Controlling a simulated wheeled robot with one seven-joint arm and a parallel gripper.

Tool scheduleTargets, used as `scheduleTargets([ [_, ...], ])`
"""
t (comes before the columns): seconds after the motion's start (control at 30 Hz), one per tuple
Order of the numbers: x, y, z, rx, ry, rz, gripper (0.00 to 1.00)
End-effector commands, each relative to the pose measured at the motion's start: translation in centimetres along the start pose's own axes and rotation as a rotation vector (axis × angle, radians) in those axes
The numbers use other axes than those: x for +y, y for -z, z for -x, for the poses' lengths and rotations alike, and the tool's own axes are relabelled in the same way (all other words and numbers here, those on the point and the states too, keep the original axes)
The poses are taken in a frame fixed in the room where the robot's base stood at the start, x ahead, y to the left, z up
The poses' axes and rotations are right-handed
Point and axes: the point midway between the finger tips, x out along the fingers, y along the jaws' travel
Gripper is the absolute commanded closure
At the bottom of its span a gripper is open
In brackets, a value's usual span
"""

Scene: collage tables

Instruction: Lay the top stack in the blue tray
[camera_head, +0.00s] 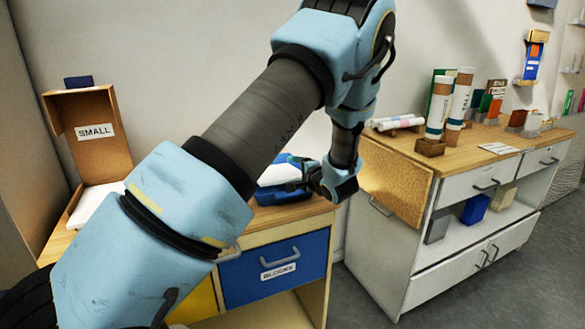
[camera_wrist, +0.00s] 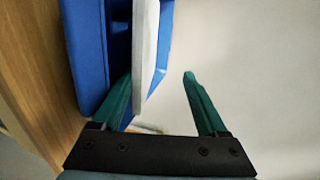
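The blue tray (camera_head: 285,196) stands on the wooden-topped cabinet, partly hidden by my arm. A white stack (camera_head: 277,175) lies at the tray, with blue showing behind it. In the wrist view the blue tray (camera_wrist: 88,45) is at the left, and a thin white slab edge (camera_wrist: 146,45), likely the stack, runs beside it with more blue along its right side. My gripper (camera_head: 322,182) is at the right side of the tray. In the wrist view its green fingers (camera_wrist: 158,77) stand apart. The slab is near the left finger, with a clear gap to the right finger. Whether they touch is unclear.
A brown box (camera_head: 95,130) labelled SMALL stands at the left, with white sheets at its base. A blue BLOCKS drawer (camera_head: 275,268) is below. A second cabinet (camera_head: 480,150) at the right holds tubes and small items. A pale wall is behind.

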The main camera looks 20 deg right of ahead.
Motion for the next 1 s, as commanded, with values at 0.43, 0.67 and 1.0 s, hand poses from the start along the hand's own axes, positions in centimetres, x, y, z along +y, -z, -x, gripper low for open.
scheduleTargets([
  [0.43, -0.4, -0.7, 6.0, 0.001, -0.001, -0.001, 0.25],
  [0.67, -0.1, -0.8, 7.0, 0.000, 0.000, 0.000, 0.25],
  [1.0, -0.8, -0.9, 7.4, 0.000, 0.000, 0.000, 0.25],
])
